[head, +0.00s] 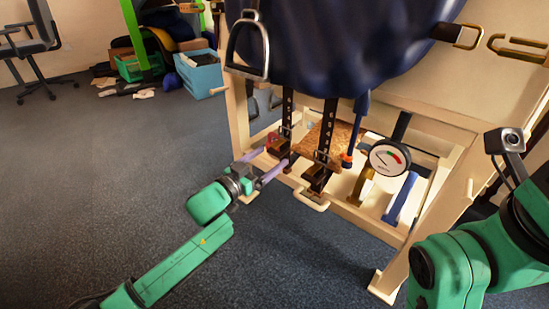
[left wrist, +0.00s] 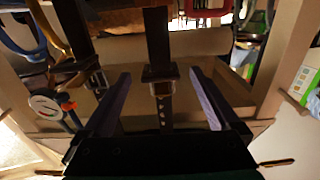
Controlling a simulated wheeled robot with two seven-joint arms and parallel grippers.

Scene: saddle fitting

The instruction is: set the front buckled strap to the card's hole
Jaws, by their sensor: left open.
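Two dark punched straps hang below the blue saddle (head: 340,40). The left strap (head: 287,108) and the right strap (head: 329,122) each have a metal buckle near the lower end. My left gripper (head: 274,157) is open, its two purple fingers pointing at the left strap's buckle (head: 284,133). In the left wrist view, a strap with its buckle (left wrist: 161,75) and a row of holes below it lies between the spread fingers, with gaps on both sides. I cannot make out a card. My right arm shows at the right, but its gripper does not.
A wooden frame (head: 455,185) surrounds the straps. A round dial gauge (head: 388,158) hangs right of them, with a blue-orange tool (head: 353,140) beside it. A stirrup (head: 248,45) hangs at the left. Blue (head: 202,75) and green bins stand behind.

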